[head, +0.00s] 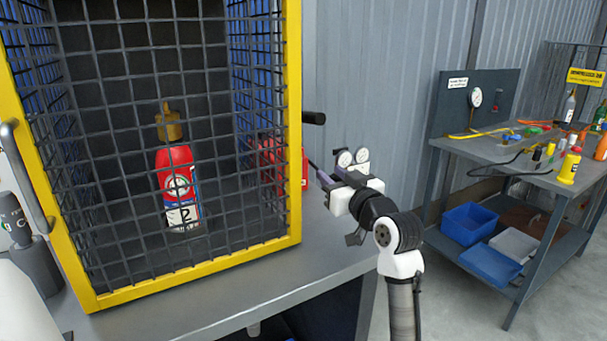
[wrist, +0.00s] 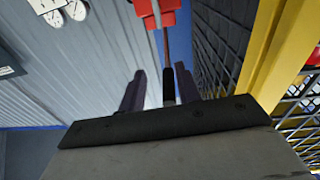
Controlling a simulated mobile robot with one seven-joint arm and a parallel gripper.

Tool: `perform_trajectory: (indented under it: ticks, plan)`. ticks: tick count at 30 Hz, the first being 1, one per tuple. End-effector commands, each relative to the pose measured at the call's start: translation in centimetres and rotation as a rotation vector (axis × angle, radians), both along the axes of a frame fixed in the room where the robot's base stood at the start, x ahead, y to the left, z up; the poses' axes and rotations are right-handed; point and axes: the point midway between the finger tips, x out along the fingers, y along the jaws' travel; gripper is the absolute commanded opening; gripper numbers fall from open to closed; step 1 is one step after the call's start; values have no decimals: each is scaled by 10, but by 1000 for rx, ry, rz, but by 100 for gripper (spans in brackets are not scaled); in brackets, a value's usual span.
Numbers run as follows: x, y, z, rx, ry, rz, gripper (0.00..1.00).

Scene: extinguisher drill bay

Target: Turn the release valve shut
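A red valve body (head: 303,168) stands beside the right side of the cage, partly seen through the mesh. In the wrist view the red body (wrist: 155,12) is at the top, and a thin rod with a black grip (wrist: 168,88) runs from it towards me. My gripper (wrist: 158,72) is open, with one dark finger on each side of the black grip. A gap shows on the left of the grip; the right finger is close to it, and I cannot tell if they touch. In the head view my gripper (head: 319,174) is just right of the red body.
The yellow-framed mesh cage (head: 295,120) holds a red extinguisher (head: 175,180) labelled 2. A black cylinder (head: 313,117) sticks out above the valve. A cluttered bench (head: 480,150) stands at the right, with floor between.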

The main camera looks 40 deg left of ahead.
Motion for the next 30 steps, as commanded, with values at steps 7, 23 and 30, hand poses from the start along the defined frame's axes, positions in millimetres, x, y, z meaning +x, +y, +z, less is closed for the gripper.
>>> perform_trajectory:
  ticks: [7,23,30]
  plan:
    - [10,7,-16,-54,57,68,33]
    - [47,102,-15,-54,56,69,33]
    - [57,125,-15,-52,55,67,33]
